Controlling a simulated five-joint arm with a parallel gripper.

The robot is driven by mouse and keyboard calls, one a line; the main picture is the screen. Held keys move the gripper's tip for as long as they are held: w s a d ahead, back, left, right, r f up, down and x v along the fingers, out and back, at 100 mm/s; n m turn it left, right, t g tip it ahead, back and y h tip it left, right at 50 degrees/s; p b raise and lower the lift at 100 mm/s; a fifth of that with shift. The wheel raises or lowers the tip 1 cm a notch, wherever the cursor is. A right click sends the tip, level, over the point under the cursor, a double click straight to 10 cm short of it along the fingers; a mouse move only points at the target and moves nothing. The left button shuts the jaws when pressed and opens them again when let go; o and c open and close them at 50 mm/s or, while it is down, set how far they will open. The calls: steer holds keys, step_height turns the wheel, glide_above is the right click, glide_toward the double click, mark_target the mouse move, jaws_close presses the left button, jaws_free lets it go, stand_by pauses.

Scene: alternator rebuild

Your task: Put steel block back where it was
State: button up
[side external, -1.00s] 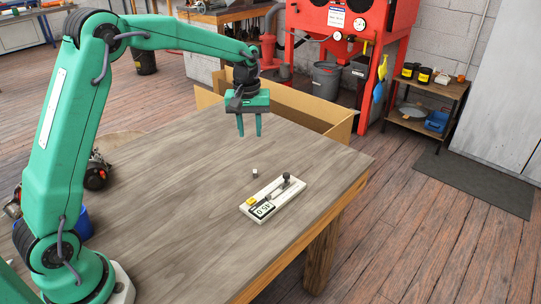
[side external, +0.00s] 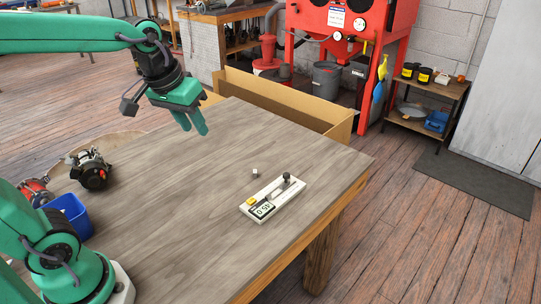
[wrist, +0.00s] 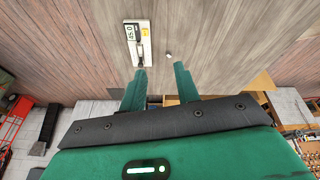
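A small pale cube, which looks like the steel block (side external: 255,173), sits on the wooden table just behind a white instrument. It also shows in the wrist view (wrist: 168,56), beyond my fingertips. My gripper (side external: 195,130) is above the left back part of the table, well apart from the block and tilted. In the wrist view the fingers of my gripper (wrist: 160,70) are apart with nothing held between them.
A blue bin (side external: 68,214) and a dark alternator-like part (side external: 92,168) are on the left of the table. An open cardboard box (side external: 285,100) lies beyond its back edge. The middle of the table (side external: 170,210) is clear.

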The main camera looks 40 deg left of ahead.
steer(key=s+f+m+t, duration=0.1)
steer(key=s+f+m, duration=0.1)
steer(key=s, duration=0.7)
steer(key=shift+s+d+m+t, duration=0.35)
steer(key=shift+d+m+t, duration=0.05)
steer(key=shift+d, duration=0.05)
steer(key=shift+f, duration=0.1)
stand_by(0.5)
